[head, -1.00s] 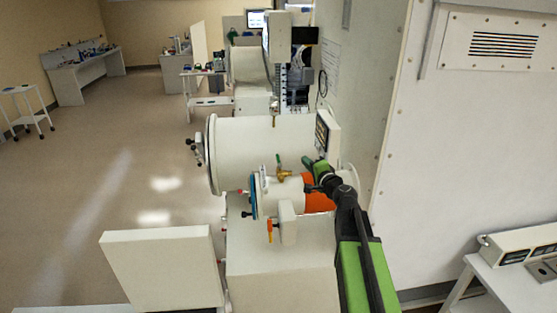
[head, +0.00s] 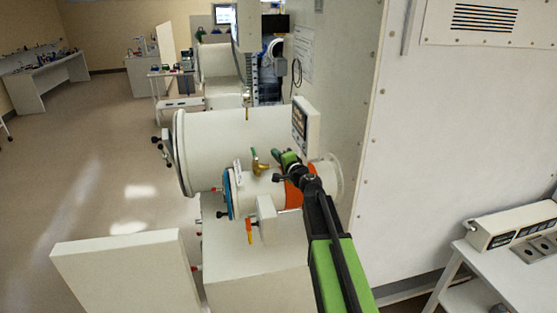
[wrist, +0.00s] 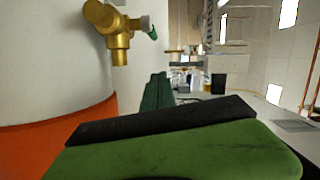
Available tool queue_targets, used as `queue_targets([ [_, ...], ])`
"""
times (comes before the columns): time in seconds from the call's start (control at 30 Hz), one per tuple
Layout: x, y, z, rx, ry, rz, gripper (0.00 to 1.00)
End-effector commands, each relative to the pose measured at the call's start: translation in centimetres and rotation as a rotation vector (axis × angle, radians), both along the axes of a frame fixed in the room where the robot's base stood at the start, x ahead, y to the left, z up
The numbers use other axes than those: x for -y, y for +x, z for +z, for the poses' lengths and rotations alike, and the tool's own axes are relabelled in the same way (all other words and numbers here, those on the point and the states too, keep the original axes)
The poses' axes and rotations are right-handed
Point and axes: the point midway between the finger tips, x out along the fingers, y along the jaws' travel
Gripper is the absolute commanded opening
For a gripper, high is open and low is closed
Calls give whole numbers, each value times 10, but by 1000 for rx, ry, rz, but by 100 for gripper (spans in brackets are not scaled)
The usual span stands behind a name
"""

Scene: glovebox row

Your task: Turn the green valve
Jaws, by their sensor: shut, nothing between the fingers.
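The green valve (head: 260,166) is a small brass fitting with a green lever, standing on the smaller white cylinder of the glovebox. In the wrist view its brass body (wrist: 118,38) is at the upper left, with the green handle (wrist: 149,28) pointing to the right. My gripper (head: 277,155) is just right of the valve in the head view, above the orange band. It looks shut and empty, and a gap shows between its tips and the valve. In the wrist view my gripper (wrist: 157,88) reaches forward to the right of the brass body, apart from it.
An orange band (head: 293,190) circles the small cylinder under my arm. A larger white cylinder (head: 215,140) and a small display panel (head: 305,125) stand behind. An orange-handled lever (head: 249,232) hangs at the front. A white wall (head: 450,130) bounds the right; the floor at left is open.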

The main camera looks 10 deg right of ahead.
Motion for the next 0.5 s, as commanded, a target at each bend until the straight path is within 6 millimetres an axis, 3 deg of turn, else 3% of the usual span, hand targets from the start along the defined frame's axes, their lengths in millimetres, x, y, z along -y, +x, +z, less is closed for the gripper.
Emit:
queue_targets([
  [0.03, -3, 16, -1, 0, 0, 1, 0],
  [0.2, -13, 50, -3, 0, 0, 3, 0],
  [0.3, -34, 42, -8, 0, 1, 4, 0],
  [0.5, -51, 42, -10, 0, 1, 3, 0],
])
